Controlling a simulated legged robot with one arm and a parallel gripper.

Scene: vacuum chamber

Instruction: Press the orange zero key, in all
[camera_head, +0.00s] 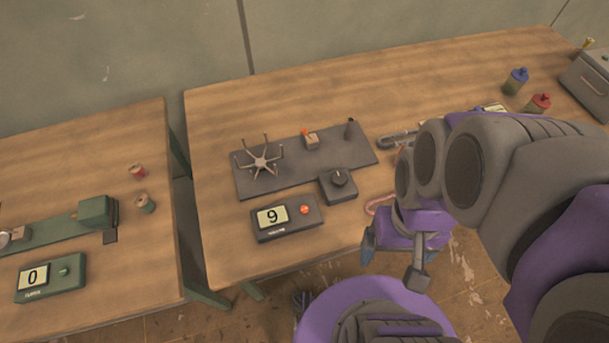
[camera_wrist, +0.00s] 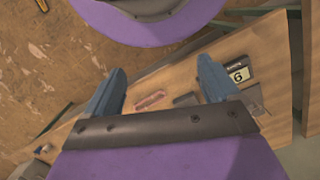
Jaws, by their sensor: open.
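The orange key (camera_head: 304,210) is a small round button on a dark grey box (camera_head: 287,232). The box's pale display (camera_head: 272,217) reads 9 and stands left of the key. The box lies near the front edge of the right-hand table. My gripper (camera_head: 400,252) is open and empty, to the right of the box and apart from it, by the table's front edge. In the wrist view the two blue fingers (camera_wrist: 160,70) are spread. The display (camera_wrist: 238,74) shows there beyond the right finger, upside down. I cannot make out the orange key in that view.
A dark plate (camera_head: 350,150) with a spoked holder (camera_head: 262,160) lies behind the box, and a knob unit (camera_head: 338,183) stands right beside it. A green box (camera_head: 50,278) reading 0 is on the separate left table. Bottles (camera_head: 516,80) stand at the back right.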

